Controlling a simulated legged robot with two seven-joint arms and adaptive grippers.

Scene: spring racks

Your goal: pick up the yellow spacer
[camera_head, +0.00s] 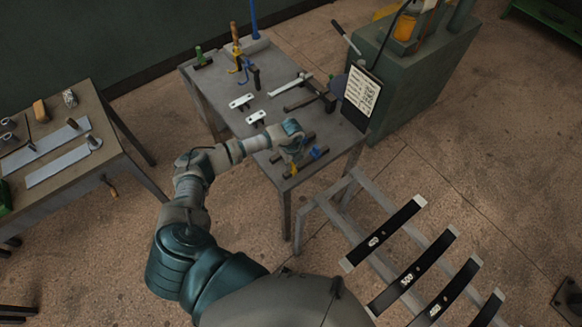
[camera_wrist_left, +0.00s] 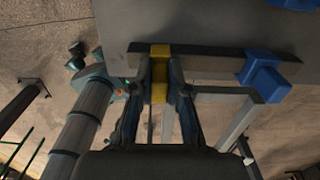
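The yellow spacer (camera_wrist_left: 160,74) sits around a dark flat bar in the left wrist view. In the head view the yellow spacer (camera_head: 292,170) shows at the front end of the grey table. My left gripper (camera_wrist_left: 162,72) has its two fingers close in on both sides of the spacer, with no clear gap seen between them and it. In the head view this gripper (camera_head: 292,152) is low over the table's front end, its fingertips hard to make out. My right gripper is not in view.
A blue spacer (camera_wrist_left: 265,75) sits on the same bar, to the right. The grey table (camera_head: 215,90) also carries white plates (camera_head: 242,102) and dark bars. A rack with black leaf springs (camera_head: 385,235) stands at front right. A workbench (camera_head: 60,190) stands at left.

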